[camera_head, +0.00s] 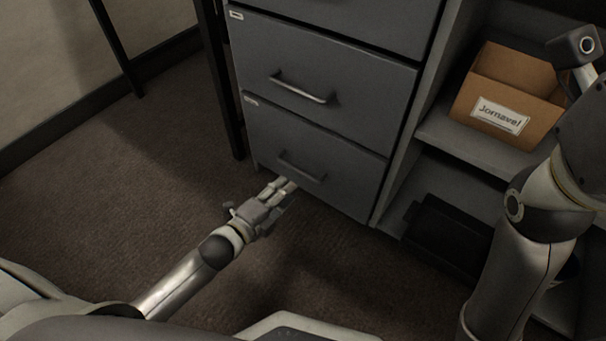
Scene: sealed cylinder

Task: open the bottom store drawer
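The bottom drawer (345,165) is the lowest grey front of the metal cabinet, and it looks shut, flush with the drawer above. Its dark bar handle (300,167) runs slantwise near the middle of the front. My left gripper (289,187) is low over the carpet, with its fingertips just below and in front of that handle. I cannot tell whether the fingers touch the drawer or how far they are apart. My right arm is at the right edge, raised in front of the shelf; its gripper (585,72) is only partly seen at the top right.
The drawer above (350,95) has a lighter bar handle (303,88). Right of the cabinet, a shelf holds a cardboard box (500,118) labelled "Jomavel", with a black bin (445,232) below. Dark posts stand left of the cabinet. The carpet (150,190) at left is clear.

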